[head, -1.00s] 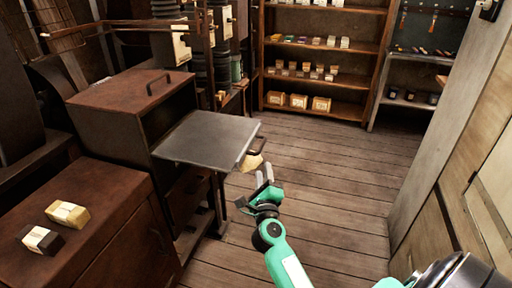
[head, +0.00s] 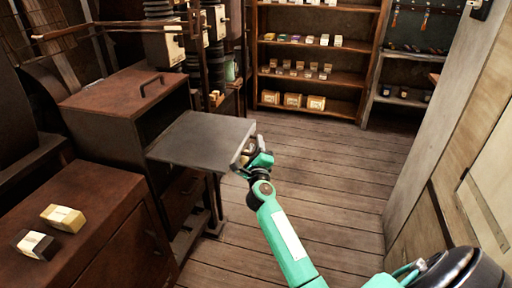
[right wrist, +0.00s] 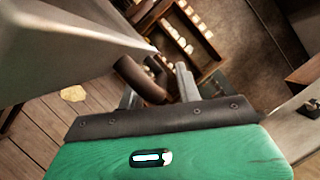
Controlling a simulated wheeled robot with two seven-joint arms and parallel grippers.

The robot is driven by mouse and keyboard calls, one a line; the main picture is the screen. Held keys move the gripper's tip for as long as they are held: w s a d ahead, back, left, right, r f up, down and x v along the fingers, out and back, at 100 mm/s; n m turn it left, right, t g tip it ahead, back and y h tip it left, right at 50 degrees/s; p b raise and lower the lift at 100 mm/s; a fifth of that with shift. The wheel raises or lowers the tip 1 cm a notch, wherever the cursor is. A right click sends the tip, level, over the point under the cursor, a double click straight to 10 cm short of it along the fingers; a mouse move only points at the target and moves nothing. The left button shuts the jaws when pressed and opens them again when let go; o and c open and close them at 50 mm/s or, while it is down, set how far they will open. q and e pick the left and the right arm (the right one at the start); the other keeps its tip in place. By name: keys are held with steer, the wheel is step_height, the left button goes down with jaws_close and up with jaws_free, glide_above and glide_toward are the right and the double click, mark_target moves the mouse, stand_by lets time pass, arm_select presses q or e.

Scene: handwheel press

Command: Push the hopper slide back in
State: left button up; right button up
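The hopper slide (head: 203,138) is a flat grey metal tray, pulled well out of the dark brown hopper box (head: 125,115). Its front edge points right, toward my right arm. My right gripper (head: 250,155) is at this front edge. In the right wrist view, the slide's grey underside or side (right wrist: 70,50) fills the upper left. A dark brown handle (right wrist: 143,80) lies between the spread fingers of my right gripper (right wrist: 158,88). The fingers look apart, with some room beside the handle. My left gripper is not in view.
A rust-brown cabinet (head: 75,200) at the lower left carries two small blocks (head: 62,217). Shelves with small boxes (head: 300,70) stand at the back. A wooden wall or door (head: 460,130) is on the right. The plank floor (head: 320,190) between is clear.

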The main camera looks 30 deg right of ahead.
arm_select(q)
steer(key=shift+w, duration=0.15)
arm_select(e)
jaws_close()
steer(key=shift+a, duration=0.1)
